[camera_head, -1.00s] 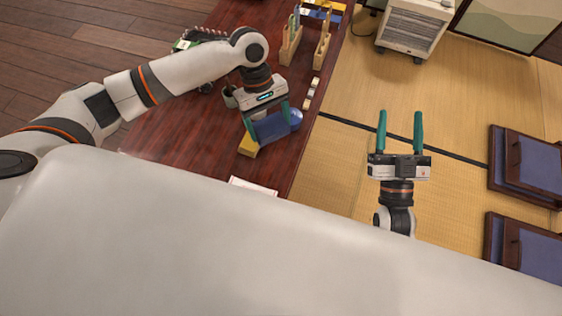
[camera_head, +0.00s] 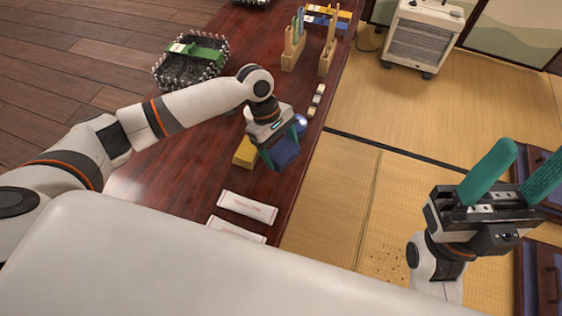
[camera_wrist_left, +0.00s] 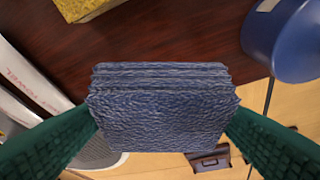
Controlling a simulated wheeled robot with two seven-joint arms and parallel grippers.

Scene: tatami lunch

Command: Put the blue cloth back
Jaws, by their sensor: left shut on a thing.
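My left gripper (camera_head: 282,147) is shut on the folded blue cloth (camera_head: 287,156). It holds the cloth near the table's right edge, beside a yellow block-shaped thing (camera_head: 244,153). In the left wrist view the blue cloth (camera_wrist_left: 162,110) shows several folded layers between the two teal fingers. Dark table top and pale floor show beyond it, so the cloth appears held clear of the table. My right gripper (camera_head: 530,165) is open and empty above the tatami at the right.
A round blue thing (camera_head: 300,122) stands beside the left gripper. White packets (camera_head: 248,207) lie at the table's near end. Wooden racks (camera_head: 293,48) and a dark basket (camera_head: 192,66) stand farther back. A heater (camera_head: 418,42) is on the tatami (camera_head: 340,190).

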